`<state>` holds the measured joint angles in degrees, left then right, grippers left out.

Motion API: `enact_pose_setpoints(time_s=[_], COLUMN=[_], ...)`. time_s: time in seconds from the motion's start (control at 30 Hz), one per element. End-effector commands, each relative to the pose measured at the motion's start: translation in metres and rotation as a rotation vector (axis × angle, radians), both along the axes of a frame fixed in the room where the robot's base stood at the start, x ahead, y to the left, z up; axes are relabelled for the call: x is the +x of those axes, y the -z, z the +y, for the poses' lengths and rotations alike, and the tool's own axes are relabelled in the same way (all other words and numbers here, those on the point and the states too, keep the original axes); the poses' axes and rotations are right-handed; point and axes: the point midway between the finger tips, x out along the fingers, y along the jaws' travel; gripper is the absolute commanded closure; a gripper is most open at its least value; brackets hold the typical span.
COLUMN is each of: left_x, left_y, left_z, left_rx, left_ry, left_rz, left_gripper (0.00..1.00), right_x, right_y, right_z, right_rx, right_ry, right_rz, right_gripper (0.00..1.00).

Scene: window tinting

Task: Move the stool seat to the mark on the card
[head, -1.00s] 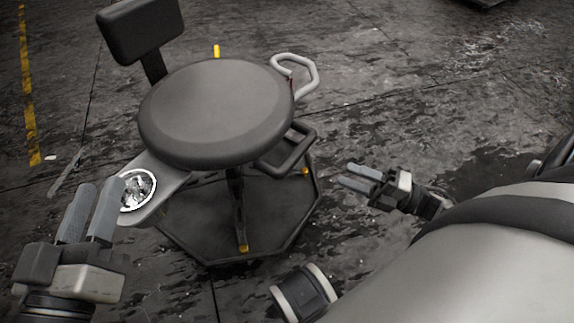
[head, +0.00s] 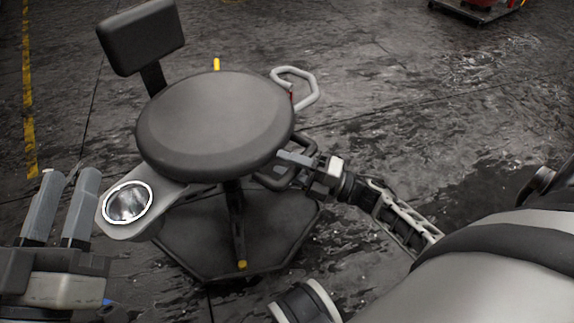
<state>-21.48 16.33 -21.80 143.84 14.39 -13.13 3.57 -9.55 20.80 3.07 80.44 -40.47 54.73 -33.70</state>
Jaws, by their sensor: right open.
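The stool seat (head: 215,118) is a round dark grey cushion, left of centre in the head view. It sits on a dark post above an octagonal base plate (head: 285,240). My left gripper (head: 70,176) is at the lower left, beside the tray arm with the round metal dish. A gap shows between its fingers and I see nothing held. My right gripper (head: 287,158) is at the seat's right side, close to the dark loop handle (head: 270,180) under the rim. Its fingers partly overlap the handle, and contact cannot be told. I see no card or mark.
A backrest (head: 142,37) rises behind the seat. A pale loop handle (head: 312,88) sticks out at the seat's right. The metal dish (head: 127,203) is at front left. A red item on a dark platform (head: 478,10) is at the top right.

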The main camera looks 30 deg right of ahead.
Motion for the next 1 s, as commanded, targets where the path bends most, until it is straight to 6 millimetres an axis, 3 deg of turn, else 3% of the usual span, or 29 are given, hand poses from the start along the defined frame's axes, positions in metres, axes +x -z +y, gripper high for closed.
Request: enact_pose_setpoints(time_s=[0.33, 0.47, 0.5, 0.67, 0.83, 1.0], left_x=[0.000, 0.000, 0.000, 0.000, -0.009, -0.022], left_y=[-0.004, -0.004, -0.004, -0.007, 0.026, 0.049], left_z=[-0.002, -0.002, -0.002, -0.002, -0.004, -0.007], left_rx=[0.005, 0.005, 0.005, 0.001, -0.031, -0.050], left_ry=[0.006, 0.006, 0.006, 0.010, 0.022, 0.039], left_rz=[-0.021, -0.019, -0.019, 0.001, 0.283, 0.450], left_gripper=[0.64, 0.64, 0.64, 0.64, 0.64, 0.64], right_x=[0.003, 0.003, 0.003, 0.003, 0.003, 0.003], right_y=[-0.001, -0.001, -0.001, -0.010, -0.043, -0.057], right_z=[0.002, 0.002, 0.002, 0.002, 0.002, 0.002], right_rx=[0.000, 0.000, 0.000, 0.001, 0.002, 0.003], right_ry=[0.000, 0.000, -0.001, -0.002, -0.003, -0.004], right_rz=[0.000, -0.001, -0.001, -0.005, -0.010, -0.012], right_gripper=[0.60, 0.96, 1.00, 1.00, 1.00, 1.00])
